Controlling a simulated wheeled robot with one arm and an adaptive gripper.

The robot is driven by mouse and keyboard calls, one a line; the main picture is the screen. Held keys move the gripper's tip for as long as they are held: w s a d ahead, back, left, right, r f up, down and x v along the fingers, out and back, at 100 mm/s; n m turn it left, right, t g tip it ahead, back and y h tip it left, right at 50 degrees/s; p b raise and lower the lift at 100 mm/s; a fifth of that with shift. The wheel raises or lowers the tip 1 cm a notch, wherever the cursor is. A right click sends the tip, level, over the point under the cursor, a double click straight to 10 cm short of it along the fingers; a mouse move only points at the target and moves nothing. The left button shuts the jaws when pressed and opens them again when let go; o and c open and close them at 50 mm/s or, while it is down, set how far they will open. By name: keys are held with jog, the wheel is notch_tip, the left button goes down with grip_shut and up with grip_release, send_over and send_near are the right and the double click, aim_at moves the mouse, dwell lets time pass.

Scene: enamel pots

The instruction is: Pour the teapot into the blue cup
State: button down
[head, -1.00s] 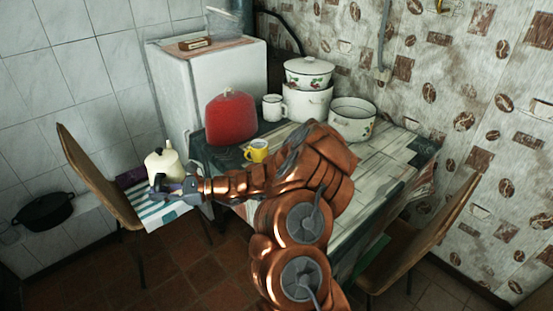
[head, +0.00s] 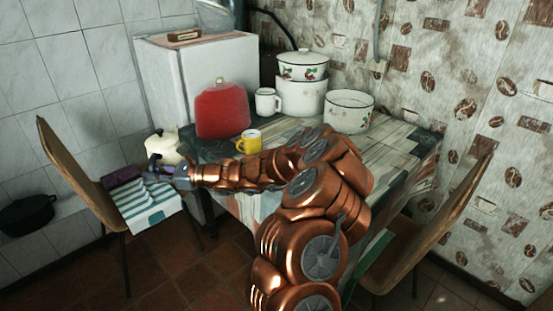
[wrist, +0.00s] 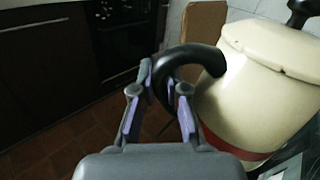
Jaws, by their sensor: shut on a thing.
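The cream teapot (head: 165,145) is above and behind the striped cloth on the left chair. It appears raised off the seat, though its base is hidden. In the wrist view the teapot (wrist: 245,95) fills the right side, with a black handle, a dark knob and a red band. My gripper (wrist: 160,82) is shut on the handle. It also shows in the head view (head: 163,172), left of the table. No blue cup shows; a yellow cup (head: 250,143) stands at the table's near left edge and a white mug (head: 267,103) stands behind it.
A red cover (head: 222,112) stands left of the cups. Stacked white pots (head: 301,97) and an open pot (head: 349,112) stand at the back. The table (head: 395,150) is clear at right. Chairs (head: 80,165) flank it; a fridge (head: 180,85) stands behind.

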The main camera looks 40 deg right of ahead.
jog(key=s+d+f+m+t+h+b, duration=0.2)
jog(key=s+d+m+h+b, duration=0.2)
jog(key=b, duration=1.4)
jog(key=s+d+f+m+t+h+b, duration=0.2)
jog(key=d+h+b, duration=0.5)
jog(key=b, duration=1.1)
jog(key=s+d+f+m, duration=0.1)
jog(key=s+d+m, duration=0.1)
jog(key=shift+s+d+t+h, duration=0.3)
jog(key=shift+s, duration=0.1)
jog(key=d+r+m+p, duration=0.3)
jog(key=r+p, duration=0.5)
jog(key=p, duration=0.4)
jog(key=shift+d+m, duration=0.3)
jog(key=shift+m, duration=0.5)
